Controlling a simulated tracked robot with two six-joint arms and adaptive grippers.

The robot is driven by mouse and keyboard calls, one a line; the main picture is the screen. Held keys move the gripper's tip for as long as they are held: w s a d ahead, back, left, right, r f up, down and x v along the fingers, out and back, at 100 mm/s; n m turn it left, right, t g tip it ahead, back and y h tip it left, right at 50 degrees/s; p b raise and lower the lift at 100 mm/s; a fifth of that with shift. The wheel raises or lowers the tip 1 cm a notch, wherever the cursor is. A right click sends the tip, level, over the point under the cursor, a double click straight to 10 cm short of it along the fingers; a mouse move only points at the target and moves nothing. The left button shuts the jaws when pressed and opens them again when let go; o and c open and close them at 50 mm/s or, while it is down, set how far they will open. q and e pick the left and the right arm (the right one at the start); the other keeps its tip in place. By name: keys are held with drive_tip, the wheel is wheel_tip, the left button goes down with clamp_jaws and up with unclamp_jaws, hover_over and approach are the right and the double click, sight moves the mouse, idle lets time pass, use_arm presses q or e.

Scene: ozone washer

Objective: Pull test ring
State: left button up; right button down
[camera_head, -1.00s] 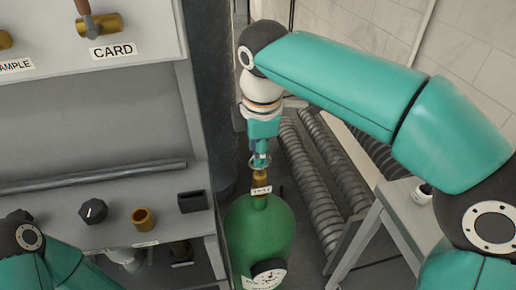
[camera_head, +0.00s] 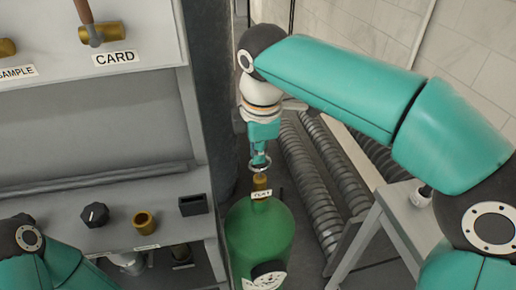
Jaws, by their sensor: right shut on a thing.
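The test ring (camera_head: 261,163) is a small thin metal ring above the brass neck (camera_head: 261,183) of a green cylinder (camera_head: 259,238). A small white label (camera_head: 262,194) on the neck appears to read TEST. My right gripper (camera_head: 261,151) points down over the cylinder and is shut on the ring. Its fingertips are small here and partly hidden by the wrist. My left arm enters at the lower left, but its gripper is outside the view.
A grey cabinet (camera_head: 95,123) stands at left, with a black knob (camera_head: 95,215), a brass cup (camera_head: 144,222) and a dark box (camera_head: 193,205) on its ledge. Ribbed hoses (camera_head: 312,180) and a grey stand (camera_head: 405,215) are at right.

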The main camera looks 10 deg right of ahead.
drive_tip(key=shift+r+p, duration=0.4)
drive_tip(key=shift+r, duration=0.35)
drive_tip(key=shift+f, duration=0.1)
drive_tip(key=c, duration=1.3)
unclamp_jaws()
drive_tip(key=r, duration=0.4)
drive_tip(key=s+r, duration=0.1)
drive_tip(key=r, duration=0.2)
drive_tip(key=s+r, duration=0.1)
drive_tip(key=r, duration=0.3)
drive_tip(key=shift+s+r, duration=0.1)
drive_tip(key=shift+r, duration=0.2)
